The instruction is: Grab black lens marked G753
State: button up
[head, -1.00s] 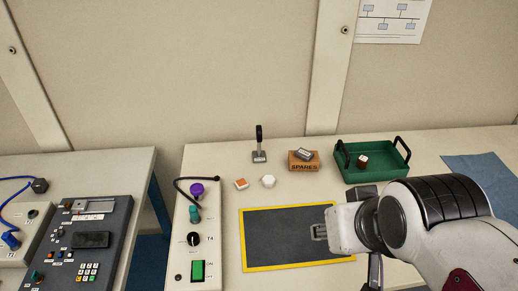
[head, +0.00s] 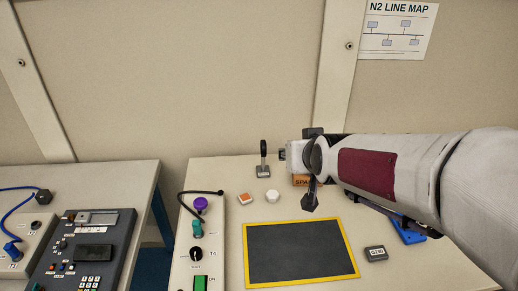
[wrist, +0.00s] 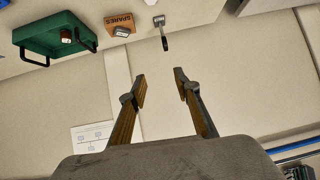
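An upright black piece on a small stand (head: 263,158), possibly a lens seen edge-on, is at the back of the bench. It also shows at the top of the wrist view (wrist: 164,38). A dark grey block with a pale label (head: 376,254) lies right of the mat. Another labelled block (wrist: 122,31) sits on the SPARES box. I cannot read G753 on any of them. My gripper (head: 283,155) is just right of the black piece in the head view. In the wrist view its fingers (wrist: 160,76) are apart, with nothing between them.
The wooden SPARES box (wrist: 118,20) is mostly behind my arm in the head view. A green tray (wrist: 55,32) holds a small brown item. A white piece (head: 272,197) and an orange-topped block (head: 246,199) stand before the black piece. The yellow-edged mat (head: 355,262) is empty.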

jog(key=w+a+f+t, duration=0.1)
jog(key=w+f+t, duration=0.1)
jog(key=w, duration=0.5)
jog(key=w+a+f+t, duration=0.1)
jog(key=w+f, duration=0.2)
jog(key=w, duration=0.5)
jog(key=w+a+f+t, duration=0.2)
jog(key=w+f+t, duration=0.2)
jog(key=w+f, duration=0.3)
jog(key=shift+w+a+f+h, duration=0.2)
jog(key=shift+w+f+h, duration=0.2)
jog(key=shift+f, duration=1.05)
jog(key=shift+f, duration=0.15)
send_near(264, 155)
jog(key=shift+w, duration=1.95)
jog(key=shift+w+f, duration=0.1)
jog(key=shift+w, duration=0.75)
jog(key=shift+w, duration=0.1)
jog(key=shift+w, duration=2.8)
